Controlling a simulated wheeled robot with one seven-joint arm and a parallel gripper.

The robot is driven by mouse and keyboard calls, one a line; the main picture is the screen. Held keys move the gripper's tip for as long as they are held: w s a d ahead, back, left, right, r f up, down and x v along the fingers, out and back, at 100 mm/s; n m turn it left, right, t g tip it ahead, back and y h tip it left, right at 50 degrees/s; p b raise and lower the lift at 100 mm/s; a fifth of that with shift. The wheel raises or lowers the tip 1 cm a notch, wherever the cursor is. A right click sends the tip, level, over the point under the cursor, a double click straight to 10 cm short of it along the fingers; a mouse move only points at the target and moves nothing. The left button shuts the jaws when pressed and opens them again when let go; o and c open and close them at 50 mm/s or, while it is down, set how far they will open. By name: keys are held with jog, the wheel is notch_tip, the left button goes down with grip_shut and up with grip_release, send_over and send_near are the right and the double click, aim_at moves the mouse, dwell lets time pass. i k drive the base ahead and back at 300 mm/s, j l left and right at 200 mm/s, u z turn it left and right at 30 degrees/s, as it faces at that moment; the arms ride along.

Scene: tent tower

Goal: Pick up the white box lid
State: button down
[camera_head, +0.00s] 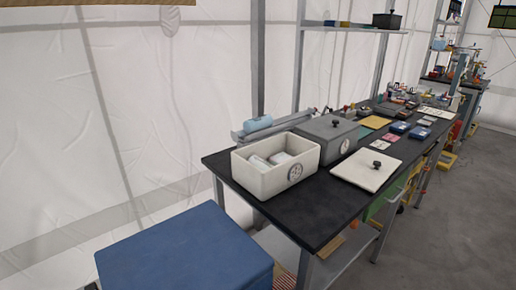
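The white box lid (366,169) lies flat on the black table, near its front edge. A gap of bare black tabletop lies between the box and the lid. My gripper is not in this view.
A grey box (328,140) with its lid on stands behind the white box and lid. Small blue boxes (409,131) and flat items lie further along the black table (312,221). A blue block (185,252) is at front left. Open grey floor (435,235) lies right.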

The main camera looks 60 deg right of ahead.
aim_at(368, 169)
jog(key=z, duration=1.85)
